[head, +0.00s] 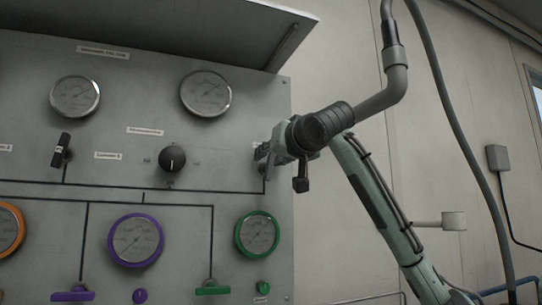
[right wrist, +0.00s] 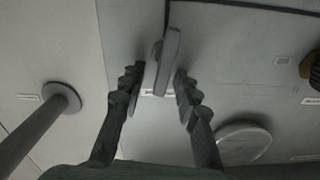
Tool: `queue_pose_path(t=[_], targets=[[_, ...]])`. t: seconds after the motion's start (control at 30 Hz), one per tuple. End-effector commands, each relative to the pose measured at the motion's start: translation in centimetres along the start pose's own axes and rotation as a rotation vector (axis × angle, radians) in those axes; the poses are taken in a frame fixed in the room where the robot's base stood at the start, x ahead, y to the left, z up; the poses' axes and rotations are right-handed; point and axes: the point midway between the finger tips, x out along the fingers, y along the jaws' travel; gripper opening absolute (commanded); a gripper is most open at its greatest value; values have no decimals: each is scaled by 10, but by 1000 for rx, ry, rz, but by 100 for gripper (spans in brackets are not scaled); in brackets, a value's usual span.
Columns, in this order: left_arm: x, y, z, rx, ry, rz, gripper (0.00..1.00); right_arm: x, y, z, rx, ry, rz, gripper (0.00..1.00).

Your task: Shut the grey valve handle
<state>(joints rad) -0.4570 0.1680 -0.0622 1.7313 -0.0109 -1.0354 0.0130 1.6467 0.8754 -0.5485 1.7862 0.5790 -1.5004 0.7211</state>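The grey valve handle (right wrist: 166,50) shows in the right wrist view as a long grey lever standing out from the panel. My right gripper (right wrist: 158,75) is open, with one finger to each side of the handle's near end; I see no clear contact. In the head view the right gripper (head: 264,158) is at the right edge of the grey panel (head: 215,150), and the handle is mostly hidden behind it. My left gripper is not in view.
A black knob (head: 172,158) and a dark lever (head: 62,150) sit further left on the panel. Gauges (head: 206,93) are above, and a green-rimmed gauge (head: 257,234) and green handle (head: 212,288) below. A hood (head: 190,30) overhangs the top. A grey rod (right wrist: 30,125) stands nearby.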

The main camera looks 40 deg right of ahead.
Motion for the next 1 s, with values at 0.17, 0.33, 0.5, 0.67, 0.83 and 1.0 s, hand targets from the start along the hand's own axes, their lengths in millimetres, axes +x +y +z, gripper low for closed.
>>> queue_pose_path(t=[0.17,0.33,0.5,0.67,0.83,1.0], targets=[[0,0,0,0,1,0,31,0,0,0,0,0,0,24],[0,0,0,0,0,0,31,0,0,0,0,0,0,3],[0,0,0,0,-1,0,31,0,0,0,0,0,0,0],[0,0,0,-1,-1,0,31,0,0,0,6,-1,0,0],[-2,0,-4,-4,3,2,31,0,1,1,46,-1,-1,0],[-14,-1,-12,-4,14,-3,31,1,3,3,142,-2,-2,0]])
